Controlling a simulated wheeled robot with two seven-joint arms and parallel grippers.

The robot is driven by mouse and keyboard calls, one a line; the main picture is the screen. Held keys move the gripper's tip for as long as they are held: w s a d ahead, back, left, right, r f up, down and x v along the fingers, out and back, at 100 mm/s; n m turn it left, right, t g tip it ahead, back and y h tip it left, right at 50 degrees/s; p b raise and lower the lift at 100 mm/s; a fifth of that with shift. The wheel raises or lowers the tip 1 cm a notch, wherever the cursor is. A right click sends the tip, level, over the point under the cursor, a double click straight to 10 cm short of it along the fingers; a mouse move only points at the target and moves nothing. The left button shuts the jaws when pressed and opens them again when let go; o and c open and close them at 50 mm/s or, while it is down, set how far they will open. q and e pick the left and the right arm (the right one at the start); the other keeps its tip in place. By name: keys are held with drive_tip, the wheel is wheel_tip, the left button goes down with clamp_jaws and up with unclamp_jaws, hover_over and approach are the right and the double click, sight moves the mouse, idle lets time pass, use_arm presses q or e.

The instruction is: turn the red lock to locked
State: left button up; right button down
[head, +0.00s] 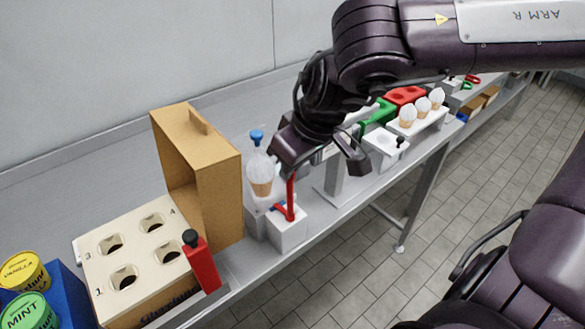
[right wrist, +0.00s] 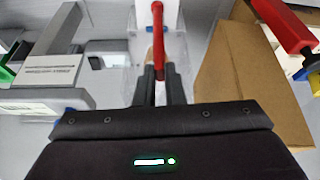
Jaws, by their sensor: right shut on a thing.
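The red lock is an upright red lever (head: 291,195) on a small white block (head: 287,233) at the bench's front edge. A small blue mark shows on the left of the block's top, beside the lever's foot. My right gripper (head: 290,168) reaches down from above and is shut on the upper part of the lever. In the right wrist view the red lever (right wrist: 158,35) runs from the top of the picture to between the two dark fingers (right wrist: 162,85). The gripper hides the lever's upper end in the head view. My left gripper is not in view.
A clear dome with a blue cap (head: 257,137) over a cone stands just behind-left of the lock. Left are a tall cardboard box (head: 222,190), a holed tray (head: 130,225) and a black-knobbed red piece (head: 202,268). Cones stand in a white holder (head: 430,121) farther right.

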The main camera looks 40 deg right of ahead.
drive_tip(key=shift+w+m+b, duration=0.1)
drive_tip(key=shift+m+b, duration=0.2)
drive_tip(key=shift+m, duration=0.3)
drive_tip(key=shift+r, duration=0.1)
drive_tip(key=c, duration=1.5)
unclamp_jaws()
drive_tip(key=v, duration=0.7)
drive_tip(key=shift+s+a+r+b, duration=0.2)
drive_tip(key=shift+s+r+b, duration=0.1)
drive_tip(key=shift+b, duration=0.1)
